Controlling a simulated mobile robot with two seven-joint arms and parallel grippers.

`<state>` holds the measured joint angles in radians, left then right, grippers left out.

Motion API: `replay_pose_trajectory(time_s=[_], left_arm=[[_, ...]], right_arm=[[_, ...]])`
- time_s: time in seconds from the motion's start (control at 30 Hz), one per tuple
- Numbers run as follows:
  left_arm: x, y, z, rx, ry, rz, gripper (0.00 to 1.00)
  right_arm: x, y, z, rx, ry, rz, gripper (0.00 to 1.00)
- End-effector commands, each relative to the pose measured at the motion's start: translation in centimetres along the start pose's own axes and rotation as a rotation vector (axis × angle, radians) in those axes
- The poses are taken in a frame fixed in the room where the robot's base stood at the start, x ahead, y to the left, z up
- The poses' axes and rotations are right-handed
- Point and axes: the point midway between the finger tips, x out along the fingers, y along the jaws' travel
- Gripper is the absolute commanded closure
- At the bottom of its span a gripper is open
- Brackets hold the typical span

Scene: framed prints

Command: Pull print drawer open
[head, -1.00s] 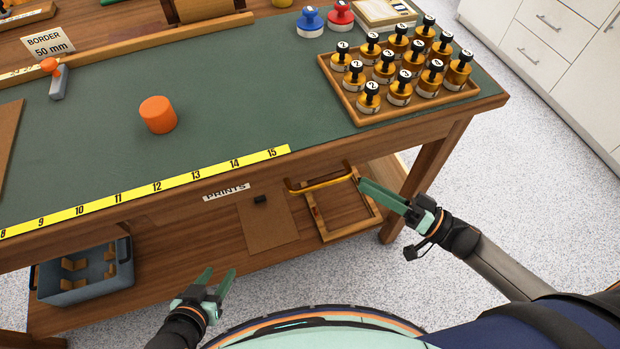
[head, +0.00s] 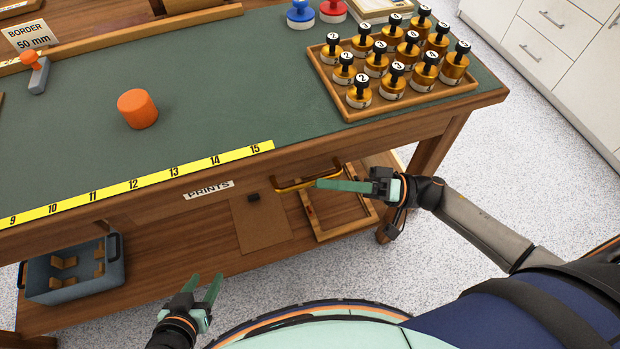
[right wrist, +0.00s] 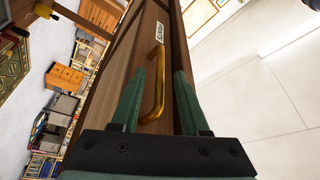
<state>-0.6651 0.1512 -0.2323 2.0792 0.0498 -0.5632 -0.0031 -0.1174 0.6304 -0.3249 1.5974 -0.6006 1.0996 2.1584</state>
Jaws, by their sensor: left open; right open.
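The print drawer is in the front of the workbench, marked by a white PRINTS label (head: 209,190), which also shows in the right wrist view (right wrist: 161,32). Its brass bar handle (head: 296,184) sits right of the label. My right gripper (head: 322,184) is open at the handle's right end. In the right wrist view the handle (right wrist: 155,85) stands between the two green fingers of the right gripper (right wrist: 158,82), without visible grip on it. The drawer looks closed. My left gripper (head: 205,283) is open and empty, low in front of the bench, apart from it.
A wooden tray (head: 350,114) of several brown bottles stands at the bench's right end. An orange cylinder (head: 138,109) and yellow ruler strip (head: 133,184) lie on the green top. A blue-grey bin (head: 75,272) and wooden frame (head: 340,222) are on the lower shelf.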

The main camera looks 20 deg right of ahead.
Motion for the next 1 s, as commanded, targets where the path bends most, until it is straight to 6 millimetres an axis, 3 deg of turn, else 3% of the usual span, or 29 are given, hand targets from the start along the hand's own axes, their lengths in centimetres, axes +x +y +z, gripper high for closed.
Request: replay_pose_trajectory(time_s=[0.2, 0.6, 1.0], left_arm=[[0.1, -0.1, 0.1, 0.000, -0.001, -0.001, 0.50], [0.1, -0.1, 0.2, 0.000, -0.002, -0.001, 0.50], [0.1, 0.0, 0.2, -0.001, -0.003, 0.000, 0.50]], right_arm=[[2.9, 0.0, 0.0, 0.000, 0.001, -0.002, 0.55], [3.5, 0.0, 0.0, 0.000, 0.001, 0.001, 0.56], [3.4, 0.0, 0.0, 0.000, 0.001, 0.001, 1.00]])
